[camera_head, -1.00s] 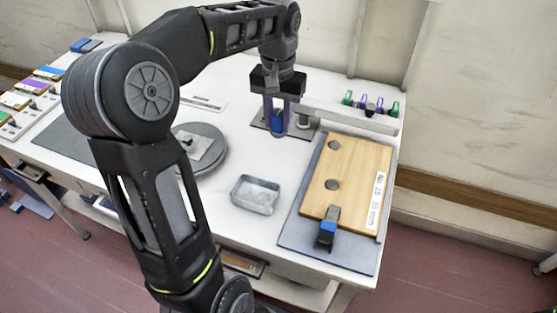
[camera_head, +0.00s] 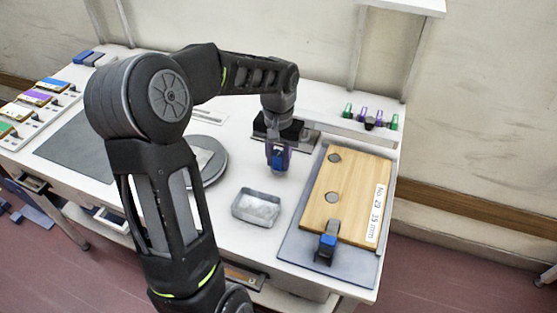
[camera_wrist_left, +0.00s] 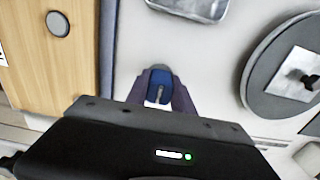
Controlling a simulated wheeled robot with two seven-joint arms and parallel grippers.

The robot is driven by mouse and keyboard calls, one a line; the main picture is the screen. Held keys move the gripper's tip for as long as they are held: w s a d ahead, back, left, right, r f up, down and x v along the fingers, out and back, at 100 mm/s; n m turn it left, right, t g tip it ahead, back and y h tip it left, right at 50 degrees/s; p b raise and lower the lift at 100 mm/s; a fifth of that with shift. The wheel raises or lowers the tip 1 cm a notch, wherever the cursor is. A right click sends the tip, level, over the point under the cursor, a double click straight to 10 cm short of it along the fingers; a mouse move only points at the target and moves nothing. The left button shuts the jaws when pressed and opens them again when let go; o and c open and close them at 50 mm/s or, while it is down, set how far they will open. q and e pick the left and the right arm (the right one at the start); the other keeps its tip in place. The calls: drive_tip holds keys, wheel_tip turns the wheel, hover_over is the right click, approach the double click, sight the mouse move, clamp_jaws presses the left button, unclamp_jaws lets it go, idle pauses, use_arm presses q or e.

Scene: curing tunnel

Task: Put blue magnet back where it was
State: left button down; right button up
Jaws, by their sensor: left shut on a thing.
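My left gripper (camera_head: 279,166) is shut on a small blue piece, seemingly the blue magnet (camera_head: 278,158). It is held above the white table, between the metal tray and the dark plate at the back. In the left wrist view the blue magnet (camera_wrist_left: 157,84) sits between the fingertips of my left gripper (camera_wrist_left: 158,94), with a grey rounded end and a small metal pin showing. Another blue-topped block (camera_head: 327,241) stands at the front edge of the wooden board. My right gripper is not in view.
The wooden board (camera_head: 350,185), with two grey discs and a label, lies on a grey mat (camera_head: 300,244). An open metal tray (camera_head: 257,221) stands left of it. A round grey plate (camera_head: 216,174) is farther left. Several coloured clips (camera_head: 364,114) line the back ledge.

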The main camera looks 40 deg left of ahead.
sight(278, 154)
use_arm(q)
drive_tip(key=shift+f, duration=0.55)
drive_tip(key=shift+f, duration=0.1)
drive_tip(key=c, duration=1.1)
unclamp_jaws()
wheel_tip(278, 154, up, 12)
drive_tip(key=shift+r, duration=0.15)
